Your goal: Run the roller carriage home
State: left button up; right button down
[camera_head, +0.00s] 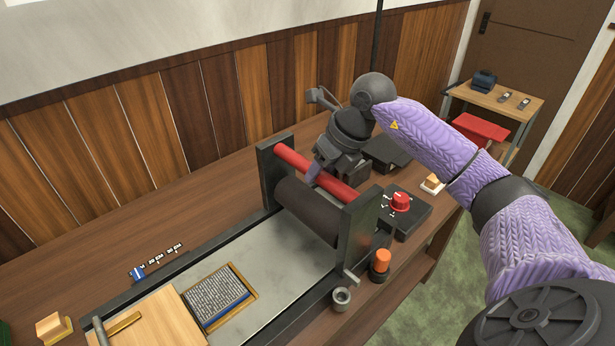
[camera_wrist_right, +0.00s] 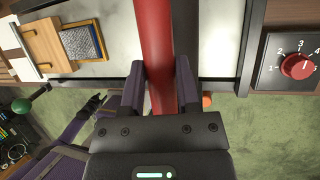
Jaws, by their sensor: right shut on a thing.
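The roller carriage has black side plates (camera_head: 357,237), a dark roller (camera_head: 308,211) and a red handle bar (camera_head: 345,188). It stands across the grey press bed (camera_head: 285,262), towards its right end in the head view. My right gripper (camera_head: 314,172) comes down from above and is shut on the red bar, which also runs between its fingers in the right wrist view (camera_wrist_right: 160,25). A type block (camera_head: 218,297) lies on the bed, clear of the roller. My left gripper (camera_wrist_right: 92,104) shows small in the right wrist view, away from the carriage; its jaws are unclear.
A control box with a red dial (camera_head: 400,202) and an orange button (camera_head: 381,261) stand right of the carriage. A wooden board with a brass bar (camera_head: 155,318) covers the bed's near end. The bed between type block and roller is clear. A small side table (camera_head: 500,97) stands behind.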

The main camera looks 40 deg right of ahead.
jog(key=shift+d+r, duration=0.15)
jog(key=c, duration=0.7)
grip_release()
jog(key=o, duration=0.4)
jog(key=shift+d, duration=0.2)
jog(key=shift+a, duration=0.1)
jog(key=p+v, duration=0.1)
jog(key=v, duration=0.8)
jog(key=shift+s+r, duration=0.25)
jog(key=shift+r, duration=0.05)
